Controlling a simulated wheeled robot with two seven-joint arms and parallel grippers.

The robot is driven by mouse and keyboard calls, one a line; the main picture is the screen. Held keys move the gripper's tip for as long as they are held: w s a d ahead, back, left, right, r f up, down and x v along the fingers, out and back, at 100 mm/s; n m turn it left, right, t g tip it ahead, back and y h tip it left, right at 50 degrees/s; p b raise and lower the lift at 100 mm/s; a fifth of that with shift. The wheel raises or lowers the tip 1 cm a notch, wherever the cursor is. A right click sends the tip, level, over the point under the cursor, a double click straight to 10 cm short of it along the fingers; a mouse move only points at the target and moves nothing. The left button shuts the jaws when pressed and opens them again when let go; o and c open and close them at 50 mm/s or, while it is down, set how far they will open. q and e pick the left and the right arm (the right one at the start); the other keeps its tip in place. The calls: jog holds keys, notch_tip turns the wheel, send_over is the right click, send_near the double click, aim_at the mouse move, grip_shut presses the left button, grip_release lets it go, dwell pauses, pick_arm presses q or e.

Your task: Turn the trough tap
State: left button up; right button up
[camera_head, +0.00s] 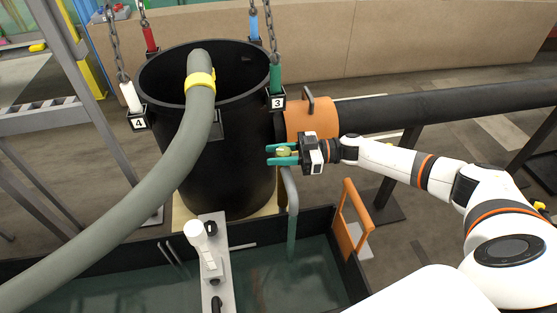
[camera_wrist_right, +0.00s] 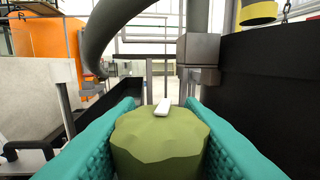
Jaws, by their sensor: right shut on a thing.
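The trough tap's olive-green knob (camera_wrist_right: 160,148) fills the lower middle of the right wrist view, with a small white marker on its top. It also shows in the head view (camera_head: 284,151), beside the black tank. My right gripper (camera_head: 283,154) has its teal fingers on both sides of the knob and is shut on it. A grey bent pipe (camera_head: 291,195) runs from below the knob down into the trough (camera_head: 320,228). My left gripper is not in view.
The black tank (camera_head: 215,160) hangs on chains, close left of my gripper. A thick grey hose (camera_head: 165,165) curves into it. A black pipe with an orange collar (camera_head: 312,118) lies behind my gripper. An orange frame (camera_head: 354,215) stands at the trough's right side.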

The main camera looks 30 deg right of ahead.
aim_at(278, 151)
jog(key=shift+n+g+y+b, duration=0.35)
jog(key=shift+n+g, duration=0.15)
jog(key=shift+g, duration=0.3)
jog(key=shift+r, duration=0.1)
jog(key=o, duration=1)
notch_tip(278, 151, up, 10)
jog(key=shift+p, duration=0.35)
